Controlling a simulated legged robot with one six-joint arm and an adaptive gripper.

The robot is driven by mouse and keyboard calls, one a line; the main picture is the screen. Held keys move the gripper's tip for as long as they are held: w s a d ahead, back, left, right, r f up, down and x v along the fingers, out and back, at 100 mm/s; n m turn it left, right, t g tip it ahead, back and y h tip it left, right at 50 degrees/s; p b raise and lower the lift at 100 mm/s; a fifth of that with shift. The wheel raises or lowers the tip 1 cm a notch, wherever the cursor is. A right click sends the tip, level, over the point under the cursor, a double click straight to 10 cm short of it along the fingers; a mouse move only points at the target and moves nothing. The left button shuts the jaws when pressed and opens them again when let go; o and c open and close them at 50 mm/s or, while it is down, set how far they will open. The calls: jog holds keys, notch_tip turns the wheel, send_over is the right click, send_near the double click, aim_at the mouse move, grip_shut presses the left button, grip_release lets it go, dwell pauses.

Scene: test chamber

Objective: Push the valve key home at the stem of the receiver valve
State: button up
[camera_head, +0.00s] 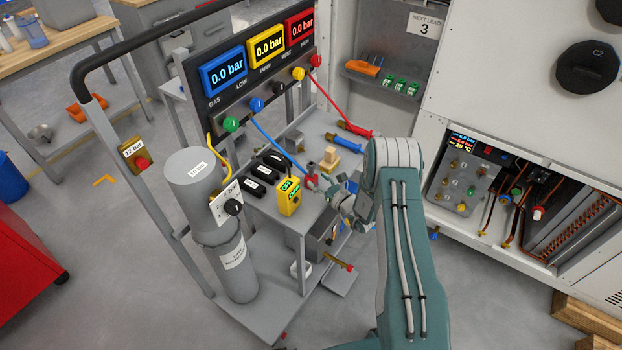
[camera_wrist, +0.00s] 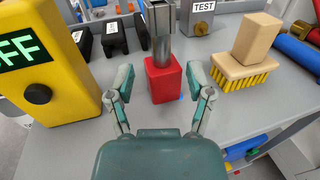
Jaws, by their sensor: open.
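What looks like the valve key (camera_wrist: 163,84) stands upright on the grey trolley top in the wrist view. It has a red block below and a grey metal shaft above. In the head view a small red piece by my gripper (camera_head: 311,180) seems to be the same key. My gripper (camera_wrist: 161,75) is open, with one finger on each side of the red block and visible gaps between. In the head view my gripper (camera_head: 335,190) is partly hidden by my arm. I cannot tell which fitting is the receiver valve; copper pipework with valves (camera_head: 517,191) shows in the open cabinet at right.
A yellow meter (camera_wrist: 40,65) stands left of the fingers; a yellow-bristled brush (camera_wrist: 245,70) stands to the right. Black boxes (camera_wrist: 116,38) and a TEST-labelled block (camera_wrist: 203,18) are behind. A grey cylinder (camera_head: 208,205) stands on the trolley. Open floor lies between trolley and cabinet.

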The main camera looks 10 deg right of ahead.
aim_at(313, 176)
jog(key=shift+x, duration=2)
grip_shut()
